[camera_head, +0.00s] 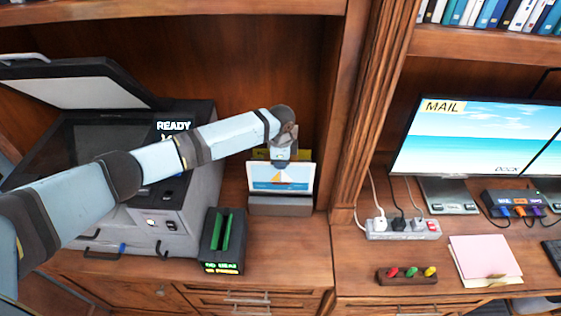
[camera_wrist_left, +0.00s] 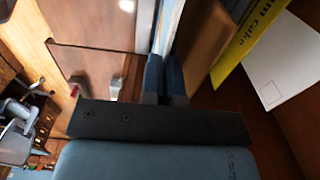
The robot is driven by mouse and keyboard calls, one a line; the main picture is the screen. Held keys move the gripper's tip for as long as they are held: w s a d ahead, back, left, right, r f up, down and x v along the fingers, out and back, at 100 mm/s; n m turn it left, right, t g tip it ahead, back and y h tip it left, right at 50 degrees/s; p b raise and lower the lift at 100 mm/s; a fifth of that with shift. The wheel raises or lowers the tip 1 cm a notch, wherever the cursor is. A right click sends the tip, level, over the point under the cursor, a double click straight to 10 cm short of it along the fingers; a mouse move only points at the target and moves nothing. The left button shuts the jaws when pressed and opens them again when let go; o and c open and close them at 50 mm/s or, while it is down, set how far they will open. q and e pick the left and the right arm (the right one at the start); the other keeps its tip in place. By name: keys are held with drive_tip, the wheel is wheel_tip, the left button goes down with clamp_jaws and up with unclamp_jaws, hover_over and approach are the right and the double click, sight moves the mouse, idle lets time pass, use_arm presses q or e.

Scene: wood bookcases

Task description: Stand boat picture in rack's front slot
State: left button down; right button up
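The boat picture (camera_head: 272,183), a small panel with a sail on blue water, stands upright at the grey rack (camera_head: 280,208), in front of a yellow card (camera_head: 262,155). My left gripper (camera_head: 283,160) reaches down to its top edge from above. In the left wrist view, the two blue fingers (camera_wrist_left: 166,78) are close together around the thin edge of the picture (camera_wrist_left: 168,25). I cannot tell whether its lower edge is fully down in a slot. The yellow card (camera_wrist_left: 250,40) is beside it there. My right gripper is not in view.
A large copier (camera_head: 180,215) with a raised lid stands left. A dark box with green slots (camera_head: 222,240) stands in front of the rack's left side. A wooden upright (camera_head: 365,110) is to the right, with a power strip (camera_head: 402,229) beyond it.

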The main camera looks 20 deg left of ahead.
sight(281, 173)
use_arm(q)
drive_tip(key=shift+p, duration=0.65)
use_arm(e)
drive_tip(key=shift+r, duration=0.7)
